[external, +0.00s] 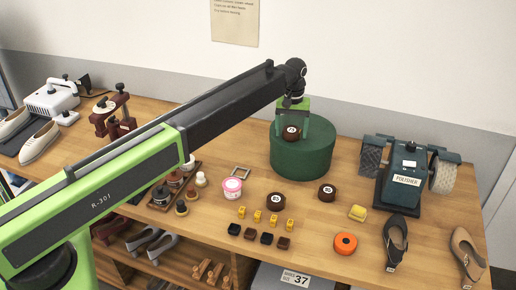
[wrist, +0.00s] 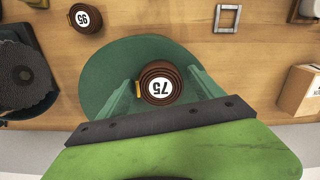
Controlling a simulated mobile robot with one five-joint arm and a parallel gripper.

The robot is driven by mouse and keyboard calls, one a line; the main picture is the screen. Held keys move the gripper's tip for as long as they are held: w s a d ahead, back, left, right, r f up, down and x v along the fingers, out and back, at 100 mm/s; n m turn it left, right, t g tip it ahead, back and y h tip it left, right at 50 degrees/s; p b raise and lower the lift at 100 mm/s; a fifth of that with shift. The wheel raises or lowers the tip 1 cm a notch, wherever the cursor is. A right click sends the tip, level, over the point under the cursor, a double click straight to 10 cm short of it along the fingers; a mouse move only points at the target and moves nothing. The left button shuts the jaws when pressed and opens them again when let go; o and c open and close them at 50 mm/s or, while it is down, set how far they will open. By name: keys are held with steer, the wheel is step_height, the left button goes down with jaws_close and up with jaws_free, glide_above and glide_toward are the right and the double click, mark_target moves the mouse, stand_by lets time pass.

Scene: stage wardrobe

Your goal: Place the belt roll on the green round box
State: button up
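The dark brown belt roll marked 75 (wrist: 160,84) lies flat on top of the green round box (wrist: 98,80), near its middle. In the external view the same roll (external: 291,132) shows on the green round box (external: 303,160). My gripper (wrist: 160,76) is low over the box, with one finger on each side of the roll. Slight gaps show between the fingers and the roll, so it looks open. Whether the roll's far side touches a finger is hard to see.
Two similar belt rolls, one at the front (external: 276,201) and one to the right (external: 327,192), lie on the wooden table. A polisher (external: 403,182) stands right of the box. A pink tub (external: 232,188) and a small grey frame (external: 241,172) are to the front left.

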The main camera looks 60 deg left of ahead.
mark_target(291, 130)
steer(key=shift+r, duration=0.1)
step_height(291, 130, up, 12)
steer(key=p, duration=1.2)
steer(key=s+d+m, duration=0.5)
steer(key=s+d, duration=0.9)
steer(key=d, duration=0.3)
steer(key=s+d+m, duration=0.6)
steer(key=s+d, duration=0.8)
steer(key=d, duration=0.4)
steer(key=shift+d, duration=0.3)
